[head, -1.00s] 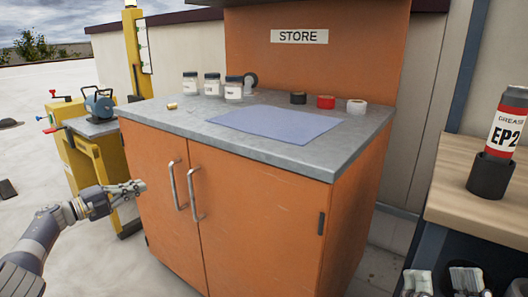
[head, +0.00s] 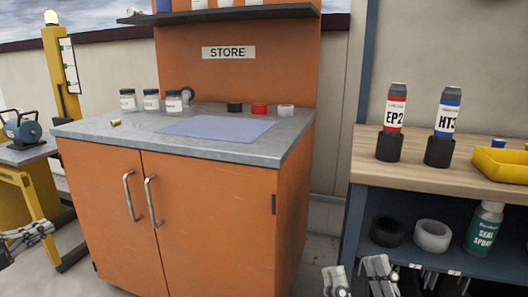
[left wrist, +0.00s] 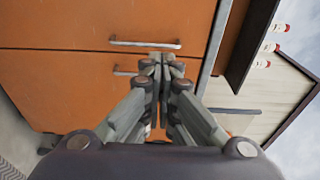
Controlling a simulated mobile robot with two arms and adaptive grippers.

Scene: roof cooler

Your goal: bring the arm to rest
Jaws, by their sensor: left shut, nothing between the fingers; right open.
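My left gripper (head: 28,236) is at the left edge of the head view, in front of the orange cabinet (head: 205,215) and left of its door handles. It is shut and empty. In the left wrist view its fingers (left wrist: 160,65) are together, with the orange doors and two handles (left wrist: 145,44) beyond them. My right gripper (head: 360,278) is at the bottom of the head view, right of the cabinet and low in front of the shelf unit. Its fingers are apart, with nothing seen between them.
The grey cabinet top (head: 100,130) carries a blue mat (head: 215,128), jars (head: 151,100) and tape rolls (head: 260,109). A wooden bench (head: 420,170) at right holds two cartridges in black holders and a yellow bin (head: 500,164). A yellow stand (head: 30,200) is at far left.

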